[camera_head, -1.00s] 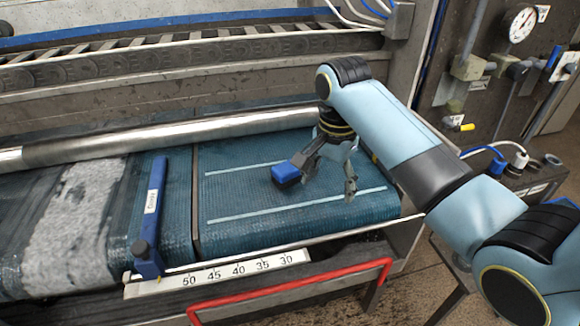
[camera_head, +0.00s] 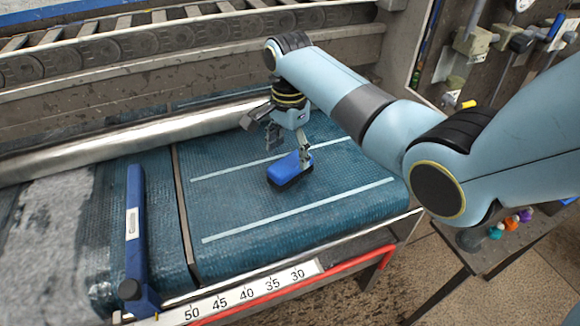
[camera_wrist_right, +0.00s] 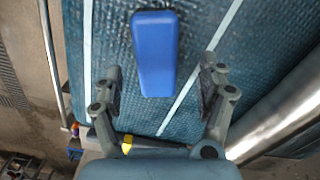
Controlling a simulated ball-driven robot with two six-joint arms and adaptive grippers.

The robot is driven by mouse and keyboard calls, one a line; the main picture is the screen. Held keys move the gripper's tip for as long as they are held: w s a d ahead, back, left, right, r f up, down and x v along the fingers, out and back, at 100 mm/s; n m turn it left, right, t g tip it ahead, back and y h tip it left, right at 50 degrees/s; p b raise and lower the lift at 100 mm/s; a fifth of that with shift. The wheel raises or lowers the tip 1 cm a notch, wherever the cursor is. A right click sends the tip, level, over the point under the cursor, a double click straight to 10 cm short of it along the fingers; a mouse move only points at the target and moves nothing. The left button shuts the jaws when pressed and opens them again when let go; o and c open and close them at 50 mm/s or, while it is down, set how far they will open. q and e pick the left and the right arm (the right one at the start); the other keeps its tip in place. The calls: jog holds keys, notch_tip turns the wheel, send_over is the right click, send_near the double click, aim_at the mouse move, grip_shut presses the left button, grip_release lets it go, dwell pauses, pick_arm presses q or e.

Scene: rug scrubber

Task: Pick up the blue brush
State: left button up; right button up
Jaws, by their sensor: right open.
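The blue brush (camera_head: 290,170) lies on the teal mesh belt between two pale stripes. It has a blue top and a dark underside. In the right wrist view the blue brush (camera_wrist_right: 155,50) is a long rounded block, ahead of and between the lines of the two fingers. My right gripper (camera_head: 289,147) is open and sits just behind the brush in the head view. Its near finger overlaps the brush; I cannot tell whether it touches. My left gripper is not in view.
A blue bar (camera_head: 135,235) crosses the belt at left, beside a grey fluffy rug (camera_head: 50,240). A metal roller (camera_head: 130,138) runs behind the belt. A numbered scale (camera_head: 235,293) and red rail (camera_head: 340,268) line the front edge. A side table (camera_head: 490,245) holds small coloured items.

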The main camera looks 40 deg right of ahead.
aim_at(291, 161)
jog(key=shift+f, duration=0.45)
notch_tip(291, 161, down, 5)
jog(key=shift+s+d+r, duration=0.1)
jog(key=shift+s+r, duration=0.05)
jog(key=shift+r, duration=0.05)
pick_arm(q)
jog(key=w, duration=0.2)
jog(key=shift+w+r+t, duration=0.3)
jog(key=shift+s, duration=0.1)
pick_arm(e)
jog(key=c, duration=0.5)
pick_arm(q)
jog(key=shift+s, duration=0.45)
pick_arm(e)
jog(key=c, duration=0.9)
jog(key=shift+o, duration=0.2)
jog(key=shift+r, duration=0.1)
